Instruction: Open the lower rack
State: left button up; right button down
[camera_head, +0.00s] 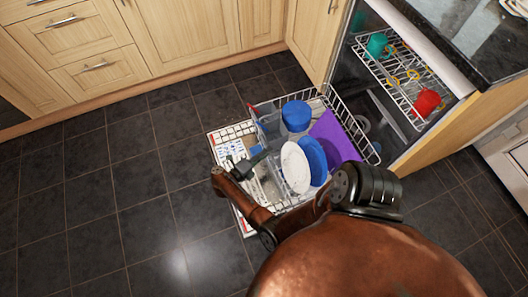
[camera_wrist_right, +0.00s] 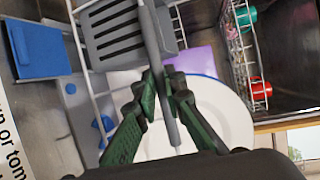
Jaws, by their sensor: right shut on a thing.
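The lower rack (camera_head: 354,122) is a white wire basket standing out of the dishwasher over its lowered door (camera_head: 226,133). It holds a blue container (camera_head: 296,115), a white plate (camera_head: 294,168), a blue plate (camera_head: 313,160) and a purple board (camera_head: 335,138). My right gripper (camera_head: 247,164) is at the rack's outer front end. In the right wrist view, its green-padded fingers (camera_wrist_right: 165,88) are shut on a thin grey bar (camera_wrist_right: 153,40) beside a slotted grey piece (camera_wrist_right: 110,30). I cannot tell how the bar joins the rack. My left gripper is not in view.
The upper rack (camera_head: 398,80) sits inside the dishwasher with a teal cup (camera_head: 377,45) and a red cup (camera_head: 427,102). Wooden cabinets (camera_head: 180,35) line the back. Dark tiled floor (camera_head: 110,190) is clear to the left. A granite counter (camera_head: 470,35) is above.

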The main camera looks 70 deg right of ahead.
dwell(0.3)
jog(key=c, duration=2)
grip_release()
jog(key=shift+w, duration=0.1)
jog(key=shift+a, duration=0.1)
jog(key=v, duration=1.2)
